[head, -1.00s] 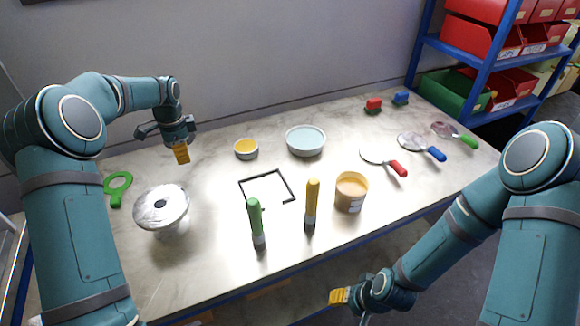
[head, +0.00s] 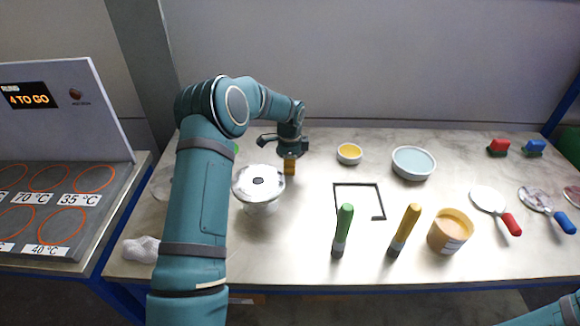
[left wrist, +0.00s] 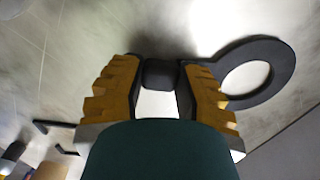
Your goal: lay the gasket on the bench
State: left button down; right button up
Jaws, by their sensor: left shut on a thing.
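My left gripper (head: 290,166) is above the bench (head: 300,240), behind and right of the flanged vessel (head: 258,188). In the left wrist view its yellow fingers (left wrist: 160,95) are shut on a dark piece that seems to be the tab of the black gasket (left wrist: 285,75). The gasket's ring sticks out past the right-hand finger, apparently clear of the bench top. In the head view a dark shape left of the gripper (head: 268,139) is probably this ring. A black square outline (head: 336,205) lies on the bench to the right. My right gripper is out of view.
Yellow bowl (head: 349,154), pale blue bowl (head: 413,163), green (head: 342,228) and yellow-handled (head: 405,228) tools, and a tan tub (head: 450,232) surround the outline. Round-bladed tools lie right. A labelled heating plate (head: 60,215) is left. Bare bench lies in front of the vessel.

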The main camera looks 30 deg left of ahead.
pick_arm(q)
jog(key=shift+f, duration=0.15)
jog(key=c, duration=0.7)
grip_release()
jog(key=shift+c, duration=0.2)
notch_tip(320, 180, up, 12)
jog(key=p, duration=0.1)
jog(key=shift+p, duration=0.4)
jog(key=shift+r, duration=0.2)
